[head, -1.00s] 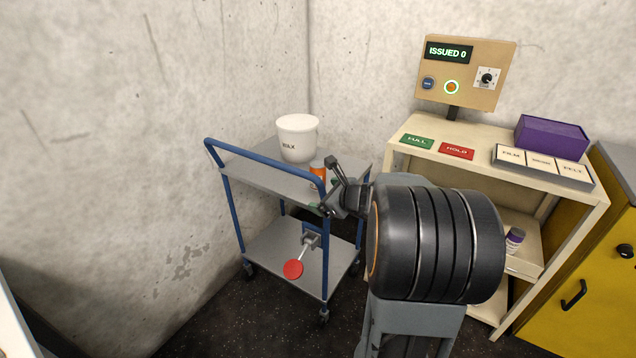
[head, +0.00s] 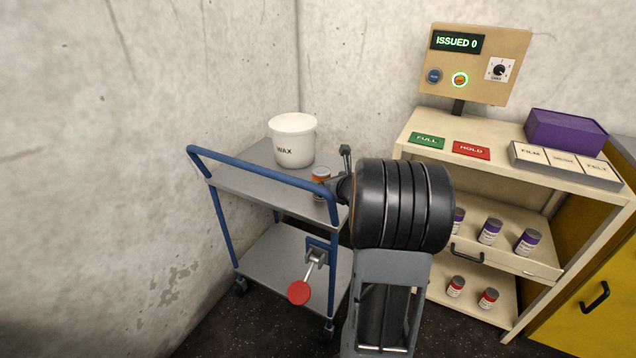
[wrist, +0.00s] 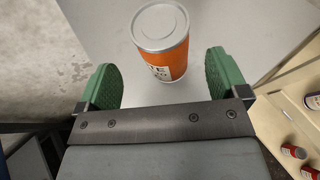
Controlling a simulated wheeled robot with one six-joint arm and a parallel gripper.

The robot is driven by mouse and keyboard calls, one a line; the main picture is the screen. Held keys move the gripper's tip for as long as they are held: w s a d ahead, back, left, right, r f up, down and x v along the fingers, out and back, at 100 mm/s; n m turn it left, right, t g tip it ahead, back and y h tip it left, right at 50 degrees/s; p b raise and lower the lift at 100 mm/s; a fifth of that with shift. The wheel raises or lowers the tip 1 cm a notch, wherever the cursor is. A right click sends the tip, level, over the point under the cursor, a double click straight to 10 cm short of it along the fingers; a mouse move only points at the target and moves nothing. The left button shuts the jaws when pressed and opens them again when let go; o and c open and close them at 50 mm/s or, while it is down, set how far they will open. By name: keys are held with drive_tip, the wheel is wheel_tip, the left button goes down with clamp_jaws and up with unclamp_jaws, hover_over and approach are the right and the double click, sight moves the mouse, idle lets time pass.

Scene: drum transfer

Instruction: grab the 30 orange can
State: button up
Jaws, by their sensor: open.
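The orange can (wrist: 168,62) has a grey lid and a white label with dark lettering that I cannot fully read. It stands upright on the grey top shelf of the blue-framed cart, and it shows in the head view (head: 320,177) near the cart's right front. My gripper (wrist: 163,75) is open, with a green pad on each side and the can between and slightly beyond them. A gap shows between the can and each pad. In the head view my gripper (head: 340,180) is beside the can and partly hidden by my arm.
A white WAX tub (head: 292,141) stands behind the can on the cart (head: 240,185). A red-ended lever (head: 299,292) hangs from the cart. A cream shelf (head: 480,125) to the right holds several purple and red cans, signs, a purple box (head: 565,133) and an "ISSUED 0" panel (head: 475,65).

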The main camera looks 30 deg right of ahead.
sight(321, 172)
drive_tip(key=shift+x, duration=2.9)
drive_tip(key=shift+d+r, duration=0.15)
drive_tip(key=shift+c, duration=0.2)
drive_tip(key=c, duration=1)
drive_tip(key=shift+c, duration=0.9)
drive_tip(key=shift+r, duration=0.15)
